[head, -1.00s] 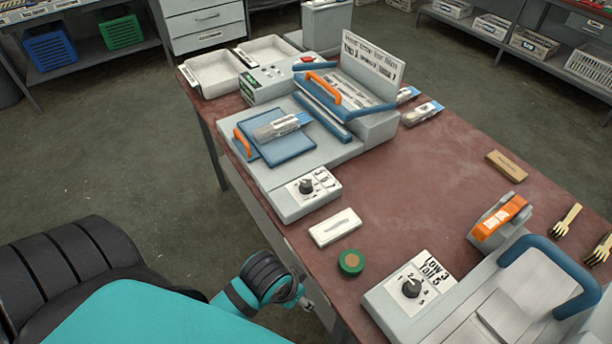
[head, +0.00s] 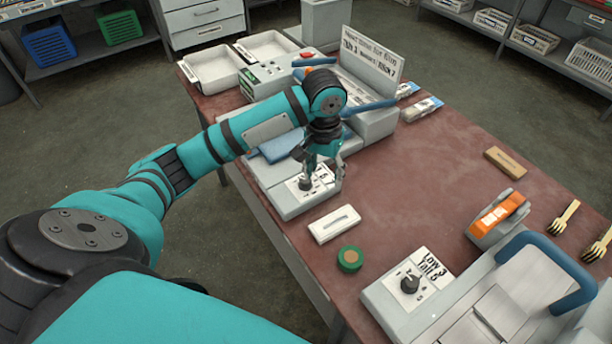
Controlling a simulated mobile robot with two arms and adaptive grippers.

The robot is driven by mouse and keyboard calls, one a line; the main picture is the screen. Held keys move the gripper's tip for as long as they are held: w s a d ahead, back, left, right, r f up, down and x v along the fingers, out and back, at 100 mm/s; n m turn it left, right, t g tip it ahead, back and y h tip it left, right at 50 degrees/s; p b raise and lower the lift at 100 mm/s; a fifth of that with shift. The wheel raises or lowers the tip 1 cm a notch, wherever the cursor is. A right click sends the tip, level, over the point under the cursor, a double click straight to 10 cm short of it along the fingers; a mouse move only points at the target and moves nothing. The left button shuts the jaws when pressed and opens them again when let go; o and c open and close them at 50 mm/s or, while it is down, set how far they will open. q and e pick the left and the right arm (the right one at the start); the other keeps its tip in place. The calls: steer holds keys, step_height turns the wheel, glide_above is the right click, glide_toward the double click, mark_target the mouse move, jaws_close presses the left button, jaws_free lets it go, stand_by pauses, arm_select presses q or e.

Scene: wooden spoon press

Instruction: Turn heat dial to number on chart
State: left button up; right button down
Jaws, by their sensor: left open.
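A heat dial with a dark knob (head: 305,183) sits on a white numbered plate at the front of the press (head: 285,205). My left gripper (head: 322,172) is open, pointing down just over this dial; whether its fingers touch the knob I cannot tell. My right gripper does not show.
A white block (head: 334,224) and a green tape roll (head: 350,259) lie between the dials. An orange tape dispenser (head: 498,214), a wooden block (head: 505,164) and wooden forks (head: 565,218) are at the right. The middle right of the table (head: 430,180) is clear.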

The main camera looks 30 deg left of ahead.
mark_target(305, 183)
arm_select(q)
steer(key=w+a+r+n, duration=0.2)
steer(key=a+r+n, duration=0.1)
steer(key=a+r, duration=0.5)
steer(key=shift+g, duration=0.3)
steer(key=f, duration=0.5)
steer(key=d+f+p, duration=0.1)
steer(key=f, duration=1)
steer(key=shift+d+f+p, duration=0.2)
steer(key=shift+f+p, duration=0.1)
steer(key=shift+f, duration=0.05)
steer(key=shift+c, duration=1)
jaws_close()
